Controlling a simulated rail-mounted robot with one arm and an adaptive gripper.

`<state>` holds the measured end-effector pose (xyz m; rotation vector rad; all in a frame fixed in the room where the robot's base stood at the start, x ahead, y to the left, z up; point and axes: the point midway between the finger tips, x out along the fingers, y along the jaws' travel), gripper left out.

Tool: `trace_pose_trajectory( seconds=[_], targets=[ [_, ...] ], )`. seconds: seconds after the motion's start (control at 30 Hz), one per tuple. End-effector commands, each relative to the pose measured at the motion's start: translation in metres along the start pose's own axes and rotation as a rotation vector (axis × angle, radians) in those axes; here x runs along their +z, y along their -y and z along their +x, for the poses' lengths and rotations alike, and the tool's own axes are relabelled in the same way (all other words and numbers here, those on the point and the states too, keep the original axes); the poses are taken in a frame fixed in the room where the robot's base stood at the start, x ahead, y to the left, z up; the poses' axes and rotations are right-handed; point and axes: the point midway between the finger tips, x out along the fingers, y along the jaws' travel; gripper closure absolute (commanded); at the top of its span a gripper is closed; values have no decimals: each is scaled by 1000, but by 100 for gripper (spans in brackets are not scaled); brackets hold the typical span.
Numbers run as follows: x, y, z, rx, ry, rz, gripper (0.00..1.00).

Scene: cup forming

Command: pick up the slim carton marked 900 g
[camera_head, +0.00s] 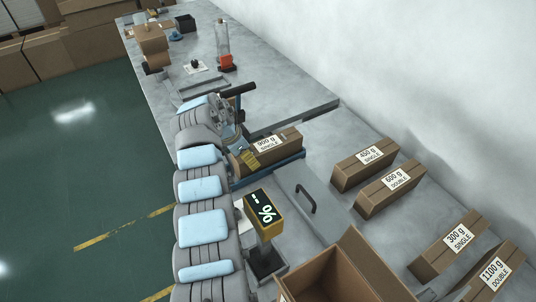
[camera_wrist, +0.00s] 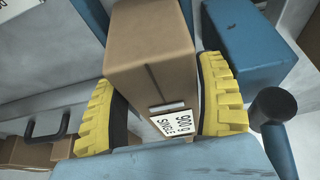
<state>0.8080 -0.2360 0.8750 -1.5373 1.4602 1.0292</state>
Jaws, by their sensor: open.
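The slim carton marked 900 g SINGLE (camera_head: 287,138) lies in a blue holder (camera_head: 292,156) on the grey bench, beside my arm. In the wrist view the brown carton (camera_wrist: 150,50) fills the middle, with its white 900 g label near the lower end. My gripper (camera_head: 249,158) is at the carton's near end. In the wrist view the yellow fingers of my gripper (camera_wrist: 160,112) stand on either side of the carton, open. I cannot tell whether either finger touches it. The carton's underside is hidden.
Cartons marked 450 g (camera_head: 362,165), 600 g (camera_head: 390,189), 300 g (camera_head: 449,245) and 1100 g (camera_head: 492,272) lie to the right. A yellow display (camera_head: 264,212), a grey handled plate (camera_head: 318,205) and an open box (camera_head: 345,270) are nearer. A blue post with a dark knob (camera_wrist: 274,105) stands beside the right finger.

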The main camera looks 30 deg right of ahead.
Motion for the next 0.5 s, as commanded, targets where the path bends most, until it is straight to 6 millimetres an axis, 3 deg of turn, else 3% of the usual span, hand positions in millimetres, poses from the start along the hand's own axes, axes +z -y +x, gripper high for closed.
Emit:
trace_pose_trajectory(
  seconds=[0.13,0.3,0.5],
  targets=[
    [0,0,-1,-1,0,0,32],
    [0,0,-1,-1,0,0,77],
    [-1,0,-2,-1,-2,0,77]
  ],
)
